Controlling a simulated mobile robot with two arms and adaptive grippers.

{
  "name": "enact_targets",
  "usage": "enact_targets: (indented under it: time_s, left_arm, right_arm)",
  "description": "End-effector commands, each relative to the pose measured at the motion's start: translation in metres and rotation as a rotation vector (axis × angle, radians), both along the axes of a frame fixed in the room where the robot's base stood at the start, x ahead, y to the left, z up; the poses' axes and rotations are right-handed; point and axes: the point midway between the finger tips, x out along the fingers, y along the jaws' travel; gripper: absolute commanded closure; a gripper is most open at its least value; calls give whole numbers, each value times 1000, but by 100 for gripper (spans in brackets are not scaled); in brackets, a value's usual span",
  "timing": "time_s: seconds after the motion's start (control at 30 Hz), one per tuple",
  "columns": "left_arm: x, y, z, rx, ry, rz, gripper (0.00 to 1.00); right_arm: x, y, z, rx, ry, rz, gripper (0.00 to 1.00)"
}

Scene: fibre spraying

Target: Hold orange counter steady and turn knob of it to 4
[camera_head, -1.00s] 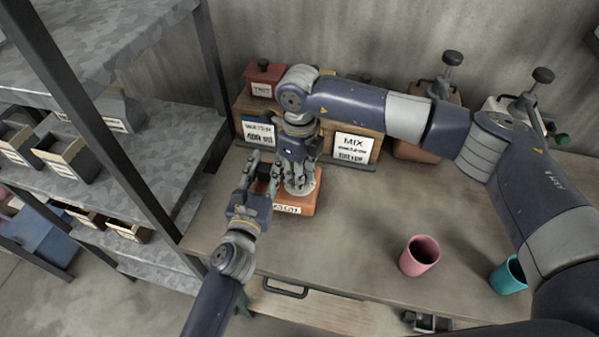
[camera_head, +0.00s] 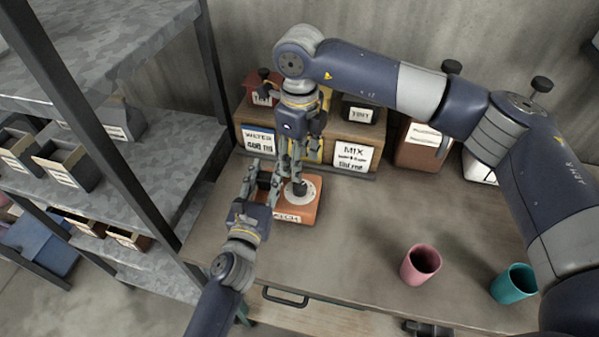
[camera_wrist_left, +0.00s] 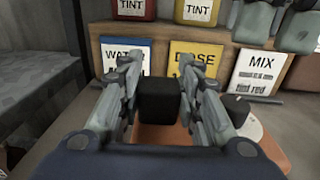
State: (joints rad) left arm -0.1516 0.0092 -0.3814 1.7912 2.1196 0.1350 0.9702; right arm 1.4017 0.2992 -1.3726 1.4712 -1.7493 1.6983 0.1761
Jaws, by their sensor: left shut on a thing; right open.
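The orange counter (camera_head: 297,213) sits on the workbench in front of the wooden box with the cards. It carries a pale round dial (camera_head: 312,190) with a dark knob (camera_head: 299,187); part of it also shows at lower right in the left wrist view (camera_wrist_left: 274,150). My left gripper (camera_head: 259,178) is shut on a black block-shaped part (camera_wrist_left: 159,100) at the counter's left side. My right gripper (camera_head: 287,168) points down, open, just above and behind the knob. The dial's marks are too small to read.
A wooden box (camera_head: 307,128) with WATER, DOSE and MIX cards stands behind the counter. A pink cup (camera_head: 420,264) and a teal cup (camera_head: 513,284) stand to the right. The bench between is clear. Grey shelves (camera_head: 165,160) stand close on the left.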

Motion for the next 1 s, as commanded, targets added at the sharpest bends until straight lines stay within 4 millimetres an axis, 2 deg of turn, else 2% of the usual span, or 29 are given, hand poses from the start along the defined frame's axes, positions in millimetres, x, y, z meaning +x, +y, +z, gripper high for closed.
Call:
enact_targets:
  time_s: [0.1,0.23,0.67,0.7,0.77,0.8,1.0]
  left_arm:
    - [0,0,0,0,1,1,100]
    - [0,0,0,0,1,1,100]
    - [0,0,0,0,1,1,100]
    - [0,1,0,1,1,1,61]
    - [0,1,0,1,1,1,48]
    - [0,1,0,1,1,1,45]
    - [0,0,0,1,0,1,45]
  right_arm:
    - [0,1,20,1,-2,0,52]
    - [0,0,32,0,0,0,52]
    - [0,0,36,0,1,0,52]
    - [0,0,36,0,1,0,52]
    - [0,0,36,0,1,0,52]
    - [0,0,36,0,1,0,52]
    - [0,0,36,0,1,0,52]
